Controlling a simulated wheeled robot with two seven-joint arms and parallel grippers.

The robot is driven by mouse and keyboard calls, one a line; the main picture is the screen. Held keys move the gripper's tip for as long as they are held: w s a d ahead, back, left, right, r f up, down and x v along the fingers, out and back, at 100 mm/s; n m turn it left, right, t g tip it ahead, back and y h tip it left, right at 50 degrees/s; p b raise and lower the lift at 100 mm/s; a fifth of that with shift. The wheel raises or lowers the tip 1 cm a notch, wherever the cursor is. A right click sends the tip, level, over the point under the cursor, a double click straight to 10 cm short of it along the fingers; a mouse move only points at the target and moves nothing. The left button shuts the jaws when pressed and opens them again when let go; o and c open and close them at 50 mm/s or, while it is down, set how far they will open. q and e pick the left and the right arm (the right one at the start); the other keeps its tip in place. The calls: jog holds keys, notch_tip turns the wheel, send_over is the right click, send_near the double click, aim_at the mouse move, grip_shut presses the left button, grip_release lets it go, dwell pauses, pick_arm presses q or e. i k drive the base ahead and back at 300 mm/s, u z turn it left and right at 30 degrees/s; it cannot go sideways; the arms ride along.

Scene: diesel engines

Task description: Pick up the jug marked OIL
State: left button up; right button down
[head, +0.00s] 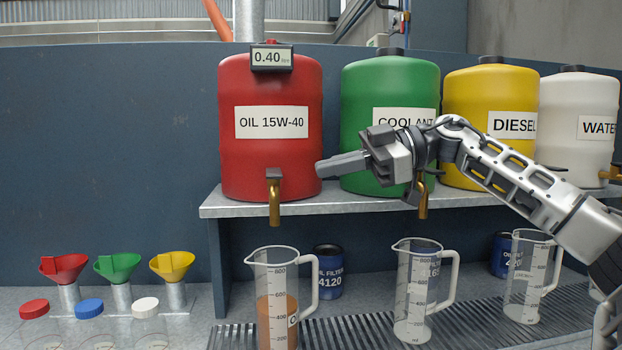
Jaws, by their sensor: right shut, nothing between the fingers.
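A clear measuring jug (273,285) stands upright on the slatted grate below the brass tap of the red OIL 15W-40 tank. It holds brown liquid in its lower part. Its label is partly visible and starts with "O"; its handle is on the right side. The bottom of the jug is cut off by the picture edge. My right gripper (323,168) is shut and empty, in front of the shelf between the red and green tanks. It is above the jug and to its right, apart from it. My left gripper is not in view.
The red tank (270,160) has a 0.40 display and a tap (274,205). Green, yellow and white tanks share its shelf (330,200). Two empty jugs (412,300) (526,285), blue oil filters (327,265), coloured funnels (117,268) and caps (89,308) stand below.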

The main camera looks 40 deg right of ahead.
aim_at(275, 268)
jog(key=k, duration=1)
